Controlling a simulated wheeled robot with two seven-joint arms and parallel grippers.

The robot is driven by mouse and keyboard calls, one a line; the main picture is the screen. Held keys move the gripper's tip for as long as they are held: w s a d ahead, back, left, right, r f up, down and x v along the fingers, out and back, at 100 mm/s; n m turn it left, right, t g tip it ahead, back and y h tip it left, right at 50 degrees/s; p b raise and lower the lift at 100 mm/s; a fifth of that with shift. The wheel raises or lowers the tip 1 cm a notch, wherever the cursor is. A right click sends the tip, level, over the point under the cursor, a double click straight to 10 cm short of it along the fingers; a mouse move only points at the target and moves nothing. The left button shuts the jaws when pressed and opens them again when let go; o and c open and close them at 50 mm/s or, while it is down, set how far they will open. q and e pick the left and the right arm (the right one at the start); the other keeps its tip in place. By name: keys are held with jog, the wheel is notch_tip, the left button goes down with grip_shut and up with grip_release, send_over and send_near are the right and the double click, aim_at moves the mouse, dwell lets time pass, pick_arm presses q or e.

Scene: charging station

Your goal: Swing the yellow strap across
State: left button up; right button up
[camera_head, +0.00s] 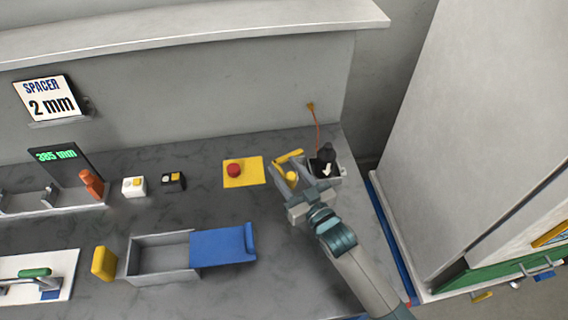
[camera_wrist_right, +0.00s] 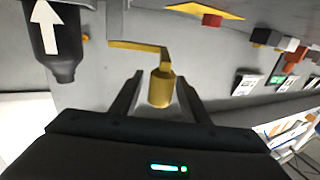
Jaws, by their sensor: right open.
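The yellow strap (camera_head: 289,157) is a thin bar at the charging station, left of the black plug-like body with a white arrow (camera_head: 326,161). In the right wrist view the strap (camera_wrist_right: 138,46) runs sideways and bends down to a yellow cylindrical knob (camera_wrist_right: 161,87). My right gripper (camera_head: 284,178) is open, with its fingers on either side of the knob; in the wrist view the fingers (camera_wrist_right: 160,90) show a gap to it. I cannot tell whether either finger touches it. The black body also shows in the wrist view (camera_wrist_right: 58,45). My left gripper is not in view.
A red button on a yellow plate (camera_head: 254,172) lies left of my right gripper. A grey box with a blue sliding lid (camera_head: 222,246) stands nearer. An orange cord (camera_head: 317,128) runs down the wall behind the station. A tall grey cabinet (camera_head: 450,130) stands at right.

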jog(key=shift+w+a, duration=0.35)
jog(key=shift+w, duration=0.2)
jog(key=shift+c, duration=0.4)
grip_shut()
jog(key=shift+d, duration=0.15)
